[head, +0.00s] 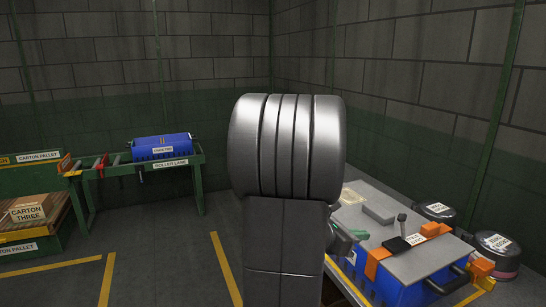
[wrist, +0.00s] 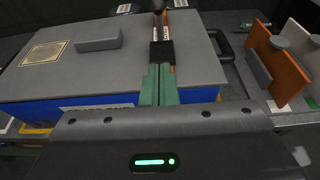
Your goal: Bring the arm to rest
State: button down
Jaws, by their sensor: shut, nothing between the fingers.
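My gripper (wrist: 159,72) is shut and empty, with its two green fingers together. In the wrist view it is over the grey lid of a blue crate (wrist: 25,113), with the fingertips just short of a black pad. I cannot tell whether they touch it. In the head view my gripper (head: 358,234) shows only in part at the left of the blue crate (head: 402,290), because my own silver arm hides much of it.
On the lid are a grey block (wrist: 98,39), a black pad (wrist: 162,54) and an orange strap (head: 378,256). Round tins (head: 497,246) stand right of the crate. A roller lane (head: 170,164) holds a blue crate (head: 160,147) at back left. Floor at left is open.

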jog(key=shift+v, duration=1.55)
